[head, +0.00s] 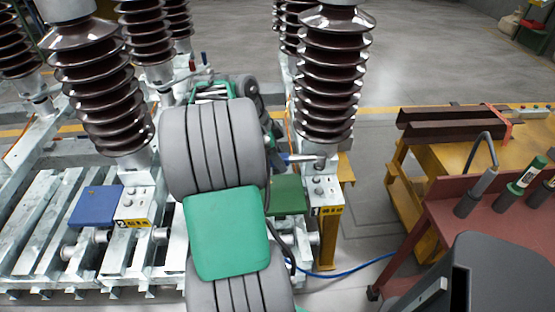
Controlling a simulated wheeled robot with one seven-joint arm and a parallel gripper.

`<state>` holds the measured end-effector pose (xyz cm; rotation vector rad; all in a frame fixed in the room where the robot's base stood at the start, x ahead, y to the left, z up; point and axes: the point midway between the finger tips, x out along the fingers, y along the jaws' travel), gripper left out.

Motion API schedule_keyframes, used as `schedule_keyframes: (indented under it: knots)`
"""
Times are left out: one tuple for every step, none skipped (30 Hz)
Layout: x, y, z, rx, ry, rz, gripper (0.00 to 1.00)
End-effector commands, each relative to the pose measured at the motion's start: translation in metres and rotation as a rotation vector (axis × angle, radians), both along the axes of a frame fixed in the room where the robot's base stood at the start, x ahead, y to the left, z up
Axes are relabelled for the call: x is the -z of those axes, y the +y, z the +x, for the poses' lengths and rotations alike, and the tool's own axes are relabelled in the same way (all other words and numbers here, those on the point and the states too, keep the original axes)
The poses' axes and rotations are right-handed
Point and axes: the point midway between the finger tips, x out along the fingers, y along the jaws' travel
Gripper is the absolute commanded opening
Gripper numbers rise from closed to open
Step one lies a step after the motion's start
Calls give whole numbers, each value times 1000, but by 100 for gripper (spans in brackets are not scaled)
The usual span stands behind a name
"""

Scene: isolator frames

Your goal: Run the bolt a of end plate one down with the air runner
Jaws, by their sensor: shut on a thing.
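End plate one (327,194), with a yellow label marked 1, sits at the foot of the right-hand brown insulator column. Small bolt heads (319,180) show on its top face. My gripper (276,142) is mostly hidden behind my grey and green arm, just left of that column's foot. It is shut on the air runner (298,158), of which only a slim pale bar shows. The bar points right and its tip is close to the column's base flange, above the plate. I cannot tell whether it touches a bolt, or which bolt is a.
End plate two (134,210) stands left, beside a blue pad (94,206). A green pad (287,195) lies left of end plate one. A blue hose (352,270) runs along the floor. A dark red tool stand (450,215) and yellow bench (430,150) stand right. Insulator columns crowd the frame.

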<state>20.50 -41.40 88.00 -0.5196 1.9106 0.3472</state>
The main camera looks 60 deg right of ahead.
Motion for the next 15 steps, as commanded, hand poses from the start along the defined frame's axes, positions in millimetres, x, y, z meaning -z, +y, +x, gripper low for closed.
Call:
schedule_keyframes:
  knots:
    - [7, -1, 0, 0, -2, -3, 0]
    - [10, -1, 1, -2, -2, -3, 0]
    - [13, -1, 1, -2, -2, -3, 0]
    - [16, -1, 1, -3, -2, -4, 0]
    - [19, -1, 1, -4, -2, -3, 0]
    - [22, 0, 1, -3, -2, -4, 0]
    - [25, -1, 1, -3, -2, -4, 0]
    - [27, -1, 1, -3, -2, -4, 0]
    - [31, 0, 1, -2, -2, -4, 0]
    - [26, -1, 1, -2, -3, -5, 0]
    - [25, -1, 2, -2, -3, -5, 0]
    - [25, -1, 1, -2, -3, -5, 0]
    - [25, -1, 1, -2, -3, -5, 0]
    - [25, -1, 1, -3, -3, -4, 0]
    - [25, 0, 1, -3, -3, -4, 0]
